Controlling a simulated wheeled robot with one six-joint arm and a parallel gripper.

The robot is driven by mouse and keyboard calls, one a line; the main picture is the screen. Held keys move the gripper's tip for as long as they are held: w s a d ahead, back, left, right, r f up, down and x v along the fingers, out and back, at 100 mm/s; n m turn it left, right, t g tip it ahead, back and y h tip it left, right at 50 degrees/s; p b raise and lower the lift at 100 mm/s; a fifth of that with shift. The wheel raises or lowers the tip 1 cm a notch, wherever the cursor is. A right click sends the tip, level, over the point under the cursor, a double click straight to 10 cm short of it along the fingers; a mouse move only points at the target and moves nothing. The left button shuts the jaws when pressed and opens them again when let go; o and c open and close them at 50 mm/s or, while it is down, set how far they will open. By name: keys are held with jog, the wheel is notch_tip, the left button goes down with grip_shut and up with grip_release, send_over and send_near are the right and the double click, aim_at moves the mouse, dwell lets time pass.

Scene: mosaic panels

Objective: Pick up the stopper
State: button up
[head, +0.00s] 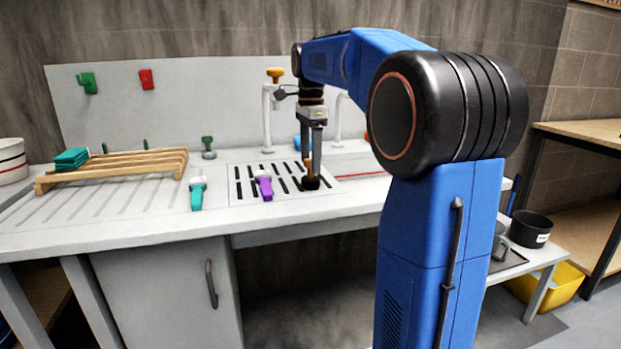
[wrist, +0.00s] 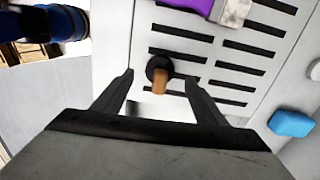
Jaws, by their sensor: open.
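The stopper (head: 311,183) has a dark round base and a wooden-brown handle. It stands on the slotted drain panel (head: 241,189) set in the counter. My gripper (head: 311,160) points down over it, with the fingers around or just above the handle. In the wrist view, the stopper (wrist: 158,70) shows in the gap between the two open fingertips (wrist: 159,79), with its handle towards the gripper. The fingers appear apart from it on both sides. I cannot tell exactly how far down they reach.
A purple-handled brush (head: 264,186) lies left of the stopper, and a teal one (head: 197,192) farther left. A white tap (head: 268,115) rises behind. A blue block (wrist: 290,124) lies to the right in the wrist view. A wooden rack (head: 115,168) stands at the left.

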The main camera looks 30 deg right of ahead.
aim_at(311, 178)
jog(key=shift+f, duration=2.65)
jog(key=c, duration=1.2)
